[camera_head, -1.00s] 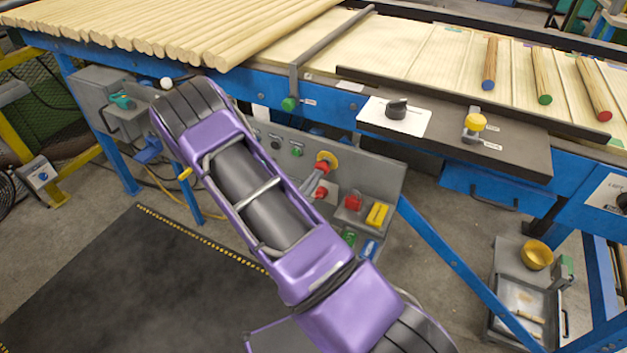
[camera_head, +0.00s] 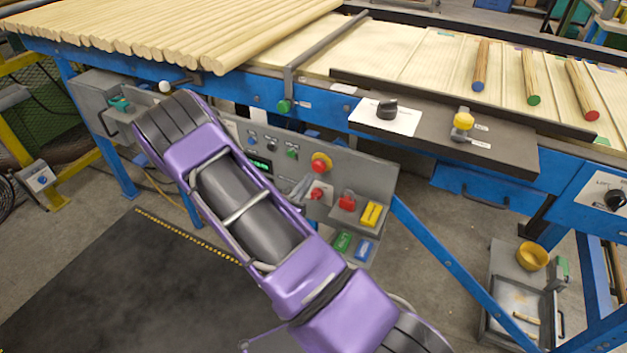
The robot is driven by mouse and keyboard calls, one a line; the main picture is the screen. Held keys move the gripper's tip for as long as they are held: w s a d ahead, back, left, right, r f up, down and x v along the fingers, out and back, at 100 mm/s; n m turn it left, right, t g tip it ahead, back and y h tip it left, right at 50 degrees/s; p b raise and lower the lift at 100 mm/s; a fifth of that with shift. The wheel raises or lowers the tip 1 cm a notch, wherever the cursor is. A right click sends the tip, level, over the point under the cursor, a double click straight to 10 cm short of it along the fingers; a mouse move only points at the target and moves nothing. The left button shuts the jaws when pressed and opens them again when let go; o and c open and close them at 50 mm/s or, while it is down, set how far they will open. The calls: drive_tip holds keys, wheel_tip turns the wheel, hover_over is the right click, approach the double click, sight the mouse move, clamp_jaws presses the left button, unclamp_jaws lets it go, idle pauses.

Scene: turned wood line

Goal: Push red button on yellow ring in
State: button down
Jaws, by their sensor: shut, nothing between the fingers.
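The red button on a yellow ring (camera_head: 321,163) sits on the upright grey control panel under the conveyor, right of my purple arm. It shows whole, and I cannot tell how deep the red cap sits. My gripper (camera_head: 301,187) is shut and empty, small in view beyond the arm. Its grey tips lie just below and left of the ringed button in the picture, apart from it. They appear close to a smaller red button (camera_head: 317,193) on a pale plate; I cannot tell whether they touch that plate.
A red control (camera_head: 346,202) and yellow (camera_head: 372,214), green (camera_head: 342,243) and blue (camera_head: 366,249) blocks stick out right of the gripper. A green knob (camera_head: 291,153) and lit display (camera_head: 260,165) are on the panel's left. The conveyor edge (camera_head: 330,98) overhangs above.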

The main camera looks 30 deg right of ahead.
drive_tip(key=v, duration=1)
drive_tip(key=shift+s+a+p, duration=0.25)
drive_tip(key=shift+a+p, duration=0.05)
drive_tip(key=shift+a, duration=0.05)
